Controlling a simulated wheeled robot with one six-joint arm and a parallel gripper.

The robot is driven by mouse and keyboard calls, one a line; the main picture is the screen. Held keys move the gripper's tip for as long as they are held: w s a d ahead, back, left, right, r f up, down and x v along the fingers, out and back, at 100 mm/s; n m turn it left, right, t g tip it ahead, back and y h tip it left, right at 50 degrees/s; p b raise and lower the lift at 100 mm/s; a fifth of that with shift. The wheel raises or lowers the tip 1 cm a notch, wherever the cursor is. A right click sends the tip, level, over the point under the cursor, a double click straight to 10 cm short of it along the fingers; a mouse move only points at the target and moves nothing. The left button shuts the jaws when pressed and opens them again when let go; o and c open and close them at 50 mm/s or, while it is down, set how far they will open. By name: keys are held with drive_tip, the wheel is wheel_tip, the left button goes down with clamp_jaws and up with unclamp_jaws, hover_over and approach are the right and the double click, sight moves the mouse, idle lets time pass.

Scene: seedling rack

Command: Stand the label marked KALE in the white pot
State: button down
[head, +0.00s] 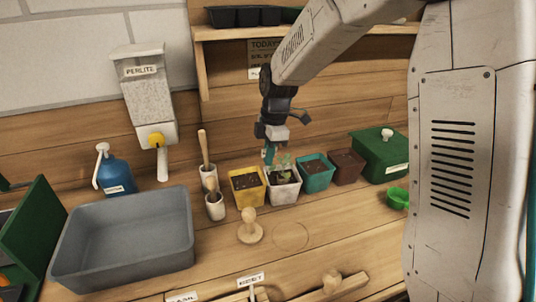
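The white pot (283,191) stands in the row of pots on the bench, with dark soil and a small green seedling in it. My gripper (284,136) is above this pot, close over the seedling, with dark and teal parts at its end. Its fingers are small and partly merge with the wrist, so I cannot tell whether they are open or shut, or whether they hold anything. I cannot make out a label marked KALE. Two white tags with small dark writing, one front centre (250,281) and one left of it (182,298), lie at the lower edge.
A yellow pot (248,198) is left of the white pot; a teal pot (316,183) and brown pot (347,175) are right. A grey basin (125,262), wooden dibber (250,228), green box (379,156) and perlite dispenser (146,100) stand around.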

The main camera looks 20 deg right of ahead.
drive_tip(key=c, duration=1.6)
unclamp_jaws()
drive_tip(key=shift+r, duration=4.5)
